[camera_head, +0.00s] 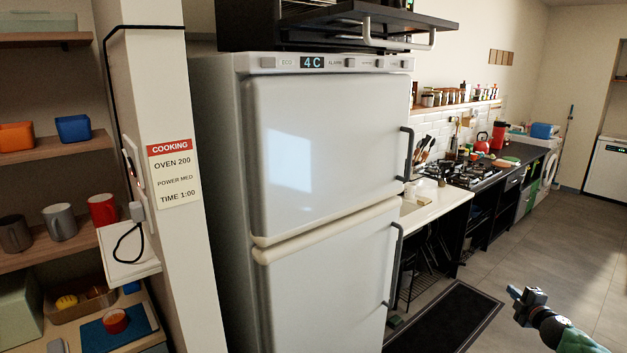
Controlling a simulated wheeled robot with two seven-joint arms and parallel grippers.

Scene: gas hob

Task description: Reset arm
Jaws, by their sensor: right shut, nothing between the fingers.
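My right gripper (522,297) shows at the lower right of the head view, in the air over the grey floor. It is shut with nothing between its fingers, and its arm comes in from the lower right corner. It is apart from every object around it. My left gripper is not in view. The gas hob (471,173) is on the dark counter in the background, far from my gripper.
A large white fridge (325,150) fills the middle, both doors closed. Shelves (60,147) with cups and bins stand at the left, beside a pillar with a cooking sign (174,174). A dark mat (455,318) lies before the counter. The floor (560,240) at right is clear.

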